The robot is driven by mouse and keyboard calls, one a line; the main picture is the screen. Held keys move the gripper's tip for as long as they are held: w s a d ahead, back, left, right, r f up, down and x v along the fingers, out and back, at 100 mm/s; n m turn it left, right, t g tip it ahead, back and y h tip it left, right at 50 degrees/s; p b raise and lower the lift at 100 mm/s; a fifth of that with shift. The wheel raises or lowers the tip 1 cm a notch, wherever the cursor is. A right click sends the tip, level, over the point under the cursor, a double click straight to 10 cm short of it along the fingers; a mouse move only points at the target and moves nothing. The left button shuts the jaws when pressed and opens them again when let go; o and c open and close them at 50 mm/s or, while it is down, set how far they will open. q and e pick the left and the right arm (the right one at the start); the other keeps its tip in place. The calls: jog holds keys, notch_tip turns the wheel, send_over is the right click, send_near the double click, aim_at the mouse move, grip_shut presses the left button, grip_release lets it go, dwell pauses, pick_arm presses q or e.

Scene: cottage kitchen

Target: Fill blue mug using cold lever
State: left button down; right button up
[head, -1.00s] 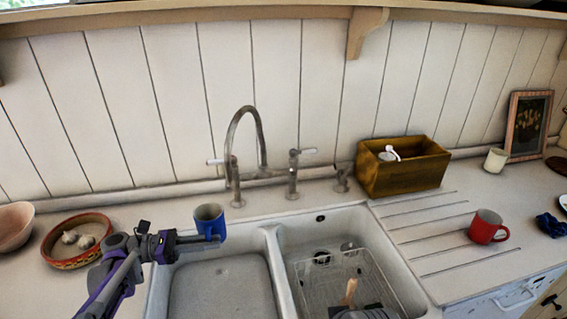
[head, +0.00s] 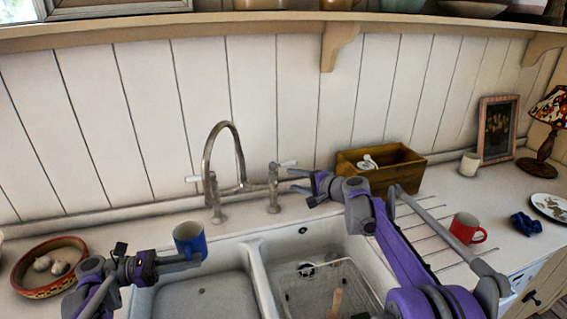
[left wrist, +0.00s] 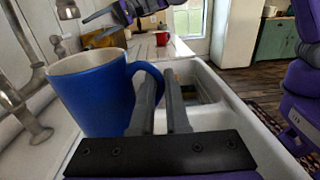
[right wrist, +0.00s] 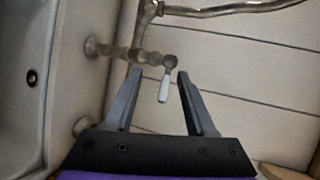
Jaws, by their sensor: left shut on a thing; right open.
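The blue mug (head: 188,241) is upright at the back of the left sink basin, in front of the tap (head: 240,155). My left gripper (head: 198,258) is shut on its handle; the mug fills the left side of the left wrist view (left wrist: 95,97). The tap has a left lever (head: 194,179) and a right lever (head: 288,163), both with white handles. No hot or cold mark is readable. My right gripper (head: 298,181) is open near the right lever. In the right wrist view, a white lever handle (right wrist: 165,85) shows between its fingers, with no clear contact. No water shows.
A wire rack (head: 325,288) sits in the right basin. A wooden box (head: 395,178) stands behind my right arm. A red mug (head: 466,228) is on the drainer, and a bowl with garlic (head: 35,285) is at the left.

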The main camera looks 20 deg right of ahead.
jog(key=m+t, duration=0.2)
send_near(282, 165)
jog(key=w+d, duration=0.2)
jog(key=x, duration=1.1)
jog(key=shift+w+f, duration=0.3)
jog(key=shift+f, duration=0.05)
jog(key=shift+c, duration=0.3)
grip_shut()
dwell(0.5)
